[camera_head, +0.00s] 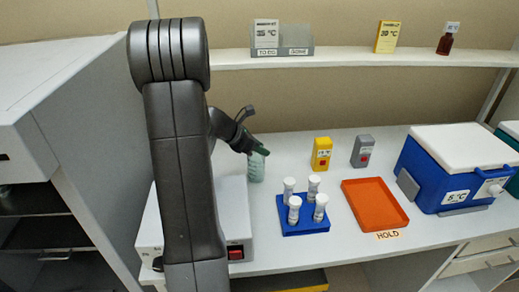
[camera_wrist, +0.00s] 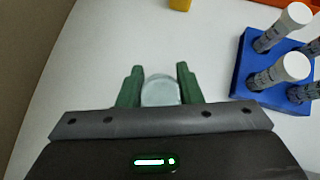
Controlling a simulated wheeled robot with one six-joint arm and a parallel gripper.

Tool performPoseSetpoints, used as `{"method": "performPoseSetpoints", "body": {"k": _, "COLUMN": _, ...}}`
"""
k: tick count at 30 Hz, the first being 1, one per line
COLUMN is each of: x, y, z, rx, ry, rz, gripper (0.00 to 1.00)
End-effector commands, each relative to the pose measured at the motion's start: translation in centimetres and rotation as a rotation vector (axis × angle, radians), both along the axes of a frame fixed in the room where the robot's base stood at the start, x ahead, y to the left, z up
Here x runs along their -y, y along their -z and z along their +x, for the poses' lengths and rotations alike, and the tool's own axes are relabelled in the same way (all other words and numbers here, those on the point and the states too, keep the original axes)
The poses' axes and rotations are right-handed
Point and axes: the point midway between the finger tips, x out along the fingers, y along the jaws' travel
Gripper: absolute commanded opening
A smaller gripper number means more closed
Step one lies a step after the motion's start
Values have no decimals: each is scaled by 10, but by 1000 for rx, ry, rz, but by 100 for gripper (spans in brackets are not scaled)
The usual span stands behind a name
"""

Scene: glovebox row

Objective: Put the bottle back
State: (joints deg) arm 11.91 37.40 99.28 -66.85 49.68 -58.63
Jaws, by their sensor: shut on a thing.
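A pale, see-through greenish bottle (camera_head: 256,166) stands upright at the back left of the bench, just left of the blue tube rack. My gripper (camera_head: 258,149) is shut on the upper part of this bottle. In the wrist view the round top of the bottle (camera_wrist: 160,91) sits between the two green fingers of my gripper (camera_wrist: 160,88). I cannot tell whether the bottle's base touches the bench. A small brown bottle (camera_head: 445,40) with a white tag stands on the upper shelf at the right.
A blue rack (camera_head: 303,229) with several white-capped tubes, an orange tray (camera_head: 374,206) by a HOLD label, and a blue cooler (camera_head: 440,178) stand to the right. A yellow device (camera_head: 321,154) and a grey device (camera_head: 362,151) stand behind. A shelf (camera_head: 350,57) runs above.

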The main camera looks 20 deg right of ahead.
Motion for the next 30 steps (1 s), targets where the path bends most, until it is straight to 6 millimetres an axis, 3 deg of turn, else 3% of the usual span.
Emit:
{"method": "performPoseSetpoints", "body": {"k": 13, "x": 0, "y": 9, "z": 0, "rx": 1, "ry": 1, "rz": 0, "gripper": 0}}
{"method": "performPoseSetpoints", "body": {"k": 14, "x": 0, "y": 8, "z": 0, "rx": 1, "ry": 1, "rz": 0, "gripper": 38}}
{"method": "performPoseSetpoints", "body": {"k": 16, "x": 0, "y": 8, "z": 0, "rx": 0, "ry": 0, "rz": 0, "gripper": 52}}
{"method": "performPoseSetpoints", "body": {"k": 27, "x": 0, "y": 4, "z": 0, "rx": 0, "ry": 0, "rz": 0, "gripper": 54}}
{"method": "performPoseSetpoints", "body": {"k": 30, "x": -9, "y": -3, "z": 0, "rx": 4, "ry": -3, "rz": -1, "gripper": 54}}
